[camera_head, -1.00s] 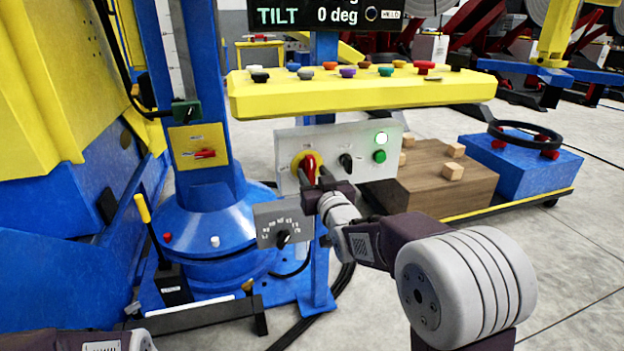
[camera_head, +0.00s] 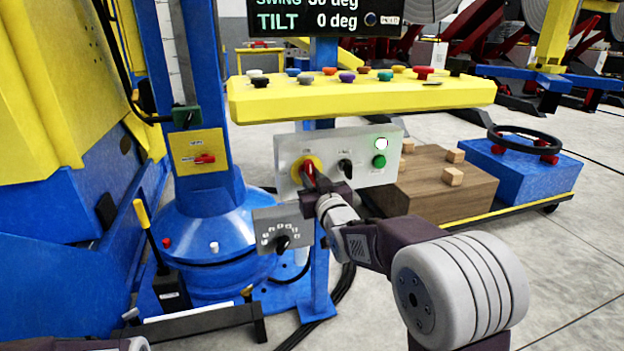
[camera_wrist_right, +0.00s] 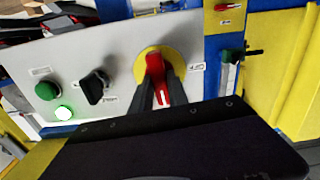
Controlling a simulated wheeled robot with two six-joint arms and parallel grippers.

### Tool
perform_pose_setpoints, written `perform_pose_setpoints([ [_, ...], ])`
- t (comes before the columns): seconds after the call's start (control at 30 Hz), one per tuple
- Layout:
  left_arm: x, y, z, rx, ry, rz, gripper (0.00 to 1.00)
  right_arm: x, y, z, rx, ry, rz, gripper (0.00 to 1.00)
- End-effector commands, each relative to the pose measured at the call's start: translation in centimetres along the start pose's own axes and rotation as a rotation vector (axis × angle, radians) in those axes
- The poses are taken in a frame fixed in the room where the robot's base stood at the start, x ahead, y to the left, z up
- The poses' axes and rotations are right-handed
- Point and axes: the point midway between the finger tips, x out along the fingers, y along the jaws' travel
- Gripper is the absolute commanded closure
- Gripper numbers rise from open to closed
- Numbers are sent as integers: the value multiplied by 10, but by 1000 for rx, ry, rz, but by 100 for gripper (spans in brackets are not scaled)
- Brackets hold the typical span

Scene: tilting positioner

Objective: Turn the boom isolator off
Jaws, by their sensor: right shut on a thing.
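A red rotary switch handle (camera_head: 308,173) on a yellow disc sits at the left of a grey panel (camera_head: 333,146). My right gripper (camera_head: 319,188) is shut on this handle. The right wrist view, which is upside down to the head view, shows the two dark fingers (camera_wrist_right: 164,97) on either side of the red handle (camera_wrist_right: 155,68). The handle is tilted, its upper end leaning left in the head view. Another red handle (camera_head: 205,159) is on a yellow plate on the blue column. The labels are too small to read. My left gripper is out of view.
The grey panel also has a black knob (camera_head: 346,167), a green button (camera_head: 379,161) and a lit lamp (camera_head: 381,144). A yellow button console (camera_head: 360,97) overhangs it. A smaller grey dial box (camera_head: 282,228) is below. A yellow-topped lever (camera_head: 146,232) stands left.

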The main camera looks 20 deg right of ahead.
Motion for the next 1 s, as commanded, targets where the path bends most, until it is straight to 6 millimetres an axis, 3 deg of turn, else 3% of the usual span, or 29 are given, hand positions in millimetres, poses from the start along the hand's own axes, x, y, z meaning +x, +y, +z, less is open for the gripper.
perform_pose_setpoints([
  [1.0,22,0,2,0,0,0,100,0,-2,3,-924,-2,-1,100],
])
